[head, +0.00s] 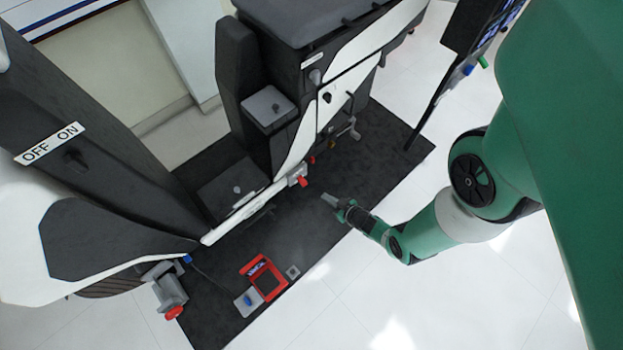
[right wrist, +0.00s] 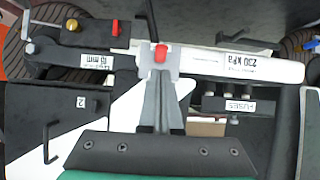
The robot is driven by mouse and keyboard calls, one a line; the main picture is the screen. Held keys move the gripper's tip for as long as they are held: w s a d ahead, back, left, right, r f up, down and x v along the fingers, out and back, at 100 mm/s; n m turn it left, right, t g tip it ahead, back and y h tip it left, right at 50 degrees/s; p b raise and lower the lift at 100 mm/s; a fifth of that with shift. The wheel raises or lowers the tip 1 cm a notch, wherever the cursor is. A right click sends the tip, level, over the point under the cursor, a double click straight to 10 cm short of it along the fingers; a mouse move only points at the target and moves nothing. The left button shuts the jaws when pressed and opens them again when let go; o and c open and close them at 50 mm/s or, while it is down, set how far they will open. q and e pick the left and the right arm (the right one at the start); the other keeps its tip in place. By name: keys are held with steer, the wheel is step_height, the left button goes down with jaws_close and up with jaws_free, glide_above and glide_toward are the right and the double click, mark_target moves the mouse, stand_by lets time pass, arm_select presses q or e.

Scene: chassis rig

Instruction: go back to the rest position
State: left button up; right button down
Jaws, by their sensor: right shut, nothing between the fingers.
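My right gripper (head: 328,200) comes in from the right in the head view and hangs over the dark mat (head: 372,178), in front of the black and white chassis rig (head: 352,62). Its fingers are shut together and empty; they also show in the right wrist view (right wrist: 160,90). They point toward the chassis side. A red knob (head: 303,181) on the chassis stands a little left of the fingertips, apart from them in the head view. A red knob (right wrist: 160,53) shows just beyond the fingertips in the right wrist view. My left gripper is not in view.
The right wrist view shows a yellow knob (right wrist: 72,24), a "230 kPa" label (right wrist: 240,60) and a fuses label (right wrist: 237,105). A dark panel with an OFF/ON label (head: 50,143) stands left. The white floor (head: 345,315) at lower right is clear.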

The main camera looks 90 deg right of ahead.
steer(key=shift+s+a+f, duration=0.1)
steer(key=shift+s+a, duration=0.3)
steer(key=shift+a, duration=0.05)
stand_by(0.3)
